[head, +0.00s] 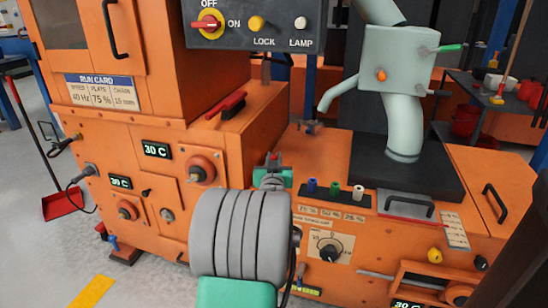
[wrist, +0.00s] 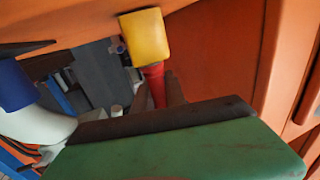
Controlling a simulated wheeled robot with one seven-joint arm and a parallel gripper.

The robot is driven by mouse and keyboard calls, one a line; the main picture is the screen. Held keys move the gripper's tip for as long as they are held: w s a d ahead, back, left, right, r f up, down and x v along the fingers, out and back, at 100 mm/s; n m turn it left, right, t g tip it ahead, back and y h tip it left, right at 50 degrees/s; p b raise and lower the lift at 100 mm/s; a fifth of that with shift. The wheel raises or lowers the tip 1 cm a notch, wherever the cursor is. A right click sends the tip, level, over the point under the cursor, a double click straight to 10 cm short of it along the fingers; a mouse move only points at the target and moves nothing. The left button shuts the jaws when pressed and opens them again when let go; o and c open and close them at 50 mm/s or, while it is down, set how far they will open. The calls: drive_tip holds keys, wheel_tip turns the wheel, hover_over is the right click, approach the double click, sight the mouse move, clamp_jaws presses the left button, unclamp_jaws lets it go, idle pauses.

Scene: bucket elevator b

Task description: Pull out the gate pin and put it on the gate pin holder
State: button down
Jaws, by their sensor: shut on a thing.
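My gripper (head: 272,171) is at the end of my grey arm, in front of the orange machine. A small red bit shows at its tip in the head view. In the wrist view a red stem with a yellow block end (wrist: 146,38) stands at my dark fingers (wrist: 165,92), and the jaws are shut on it. I cannot tell whether this piece is the gate pin. A rod with a green tip (head: 450,47) sticks out right of the pale chute box (head: 396,58), apart from my gripper. I cannot identify the gate pin holder.
A small rack with blue, green and white caps (head: 335,188) is right of my gripper. A dial (head: 330,252) sits below it. A control panel (head: 253,25) hangs above. A red-handled part (head: 226,108) lies on the ledge. Open floor (head: 30,240) is at left.

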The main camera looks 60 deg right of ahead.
drive_tip(key=shift+f, duration=0.15)
drive_tip(key=c, duration=1.3)
unclamp_jaws()
drive_tip(key=p+v, duration=0.2)
drive_tip(key=v, duration=0.5)
drive_tip(key=shift+p, duration=0.35)
drive_tip(key=shift+s+a, duration=0.15)
drive_tip(key=shift+a, duration=0.2)
